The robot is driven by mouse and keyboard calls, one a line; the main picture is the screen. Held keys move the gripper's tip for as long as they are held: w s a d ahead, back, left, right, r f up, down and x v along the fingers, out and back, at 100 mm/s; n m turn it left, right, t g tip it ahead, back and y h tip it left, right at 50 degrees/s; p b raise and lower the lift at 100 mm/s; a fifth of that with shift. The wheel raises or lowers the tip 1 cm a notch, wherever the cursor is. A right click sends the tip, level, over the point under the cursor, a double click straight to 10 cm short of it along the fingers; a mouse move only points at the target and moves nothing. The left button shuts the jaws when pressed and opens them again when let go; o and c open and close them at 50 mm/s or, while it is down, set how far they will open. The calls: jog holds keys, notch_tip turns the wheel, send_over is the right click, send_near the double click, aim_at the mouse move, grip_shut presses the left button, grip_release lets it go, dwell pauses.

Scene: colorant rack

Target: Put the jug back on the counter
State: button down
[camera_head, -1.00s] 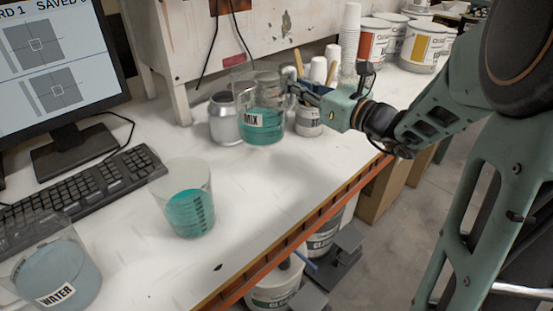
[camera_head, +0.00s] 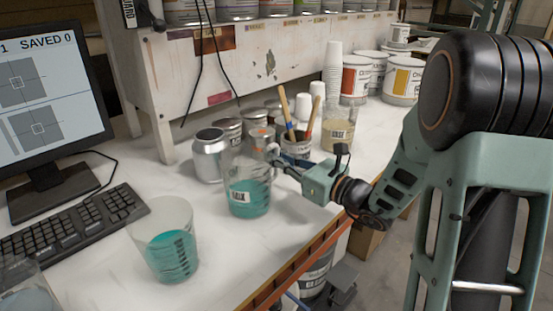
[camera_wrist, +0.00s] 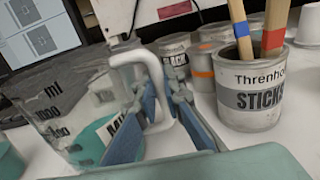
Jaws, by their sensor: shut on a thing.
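The jug (camera_head: 248,197) is clear, holds teal liquid and has a white label. It is upright over the white counter (camera_head: 215,265), at or very near the surface; I cannot tell whether its base touches. My gripper (camera_head: 283,163) is shut on the jug's handle from the right. In the wrist view, the white handle (camera_wrist: 160,75) passes between the blue fingers of my gripper (camera_wrist: 172,112), and the jug's clear wall (camera_wrist: 75,85) with volume marks fills the left.
A second clear beaker with teal liquid (camera_head: 168,255) stands front left. A silver can (camera_head: 208,157) is close behind the jug, and a sticks tin (camera_head: 296,148) is behind my gripper. A keyboard (camera_head: 75,222) lies at left. The counter's orange front edge (camera_head: 300,265) is at right.

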jog(key=shift+r, duration=0.2)
jog(key=c, duration=2.5)
grip_release()
jog(key=shift+f, duration=0.3)
jog(key=o, duration=0.5)
jog(key=shift+c, duration=0.2)
jog(key=shift+r, duration=0.1)
jog(key=shift+r, duration=0.15)
jog(key=v, duration=1.2)
